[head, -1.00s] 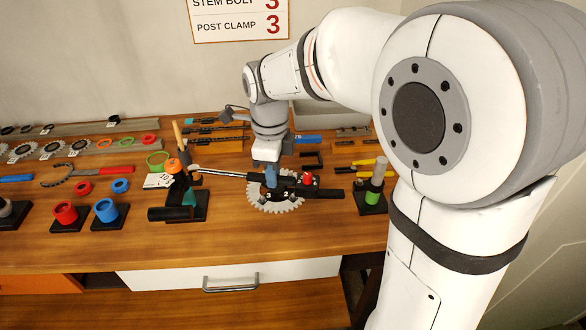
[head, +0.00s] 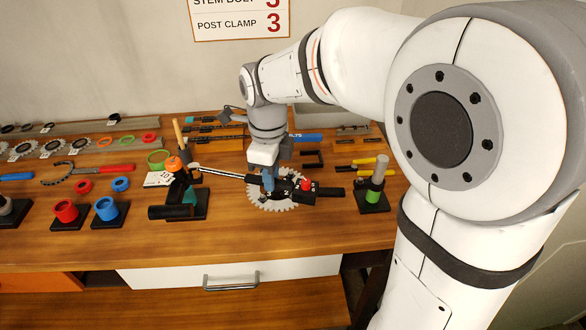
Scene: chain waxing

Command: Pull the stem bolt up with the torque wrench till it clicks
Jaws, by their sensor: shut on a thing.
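The torque wrench has a silver shaft (head: 220,173) and a black handle (head: 286,186), and lies slanted across the middle of the bench. My gripper (head: 268,184), with blue fingers, points down and is shut on the handle. The shaft's left end meets a black stand (head: 188,208) with an orange knob and a black cylinder. The stem bolt cannot be made out at that end. The wrench passes above a grey toothed chainring (head: 262,201), partly hidden by the handle and gripper.
A red knob (head: 306,184) on a black fixture sits beside the handle's right end. A post on a black base (head: 374,200) stands farther right. Red (head: 65,214) and blue (head: 105,210) cups stand at left. The bench front is clear. The wall sign (head: 240,22) is cut off on top.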

